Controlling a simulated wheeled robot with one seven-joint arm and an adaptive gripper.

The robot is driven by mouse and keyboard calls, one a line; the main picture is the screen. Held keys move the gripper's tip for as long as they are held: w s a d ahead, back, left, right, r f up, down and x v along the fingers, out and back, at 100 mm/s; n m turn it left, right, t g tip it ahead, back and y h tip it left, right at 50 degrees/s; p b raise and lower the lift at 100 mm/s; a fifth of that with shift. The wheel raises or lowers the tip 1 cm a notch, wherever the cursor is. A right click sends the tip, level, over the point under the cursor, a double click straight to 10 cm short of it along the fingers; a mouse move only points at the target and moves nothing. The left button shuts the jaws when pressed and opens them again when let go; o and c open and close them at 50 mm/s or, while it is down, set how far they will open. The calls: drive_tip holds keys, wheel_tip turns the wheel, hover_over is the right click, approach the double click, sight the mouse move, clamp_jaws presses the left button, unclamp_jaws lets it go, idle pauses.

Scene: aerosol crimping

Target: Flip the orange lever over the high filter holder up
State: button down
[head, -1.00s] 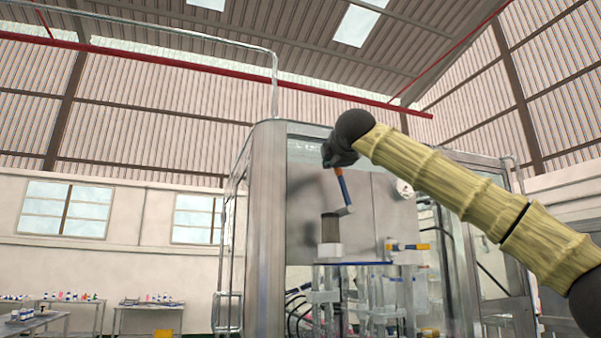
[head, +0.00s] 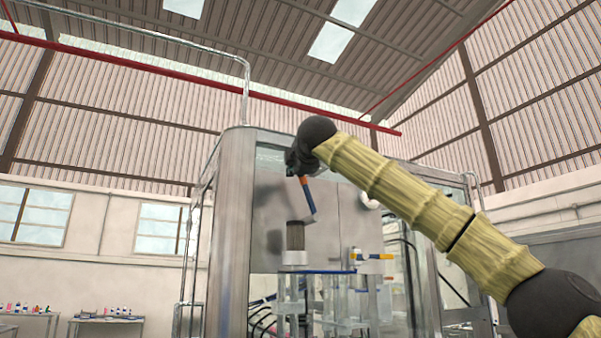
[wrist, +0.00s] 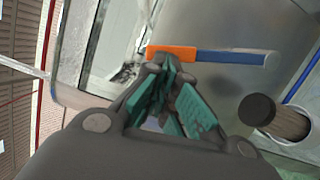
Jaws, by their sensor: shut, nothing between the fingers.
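The orange-tipped lever (head: 307,196) stands steeply upright, leaning a little, with its orange end at the top and its blue part below. In the wrist view the lever (wrist: 228,57) lies across the picture, orange end to the left. The high filter holder, a dark brown cylinder on a white base (head: 295,240), is below and left of the lever. My gripper (head: 297,170) is at the lever's orange end. In the wrist view my gripper (wrist: 170,72) has its teal-padded fingers shut and empty, just beside the orange end; I cannot tell whether they touch.
A second lever, blue with an orange end (head: 374,257), lies level at the lower right. A metal-framed machine cabinet (head: 237,230) surrounds the holders, with a steel back panel (head: 350,215). Clear tubes stand below. Tables with small bottles (head: 105,318) are far left.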

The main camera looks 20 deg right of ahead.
drive_tip(key=a+b+v, duration=0.1)
drive_tip(key=b+v, duration=0.2)
drive_tip(key=v, duration=0.7)
drive_tip(key=shift+a+f, duration=0.3)
drive_tip(key=shift+a, duration=0.15)
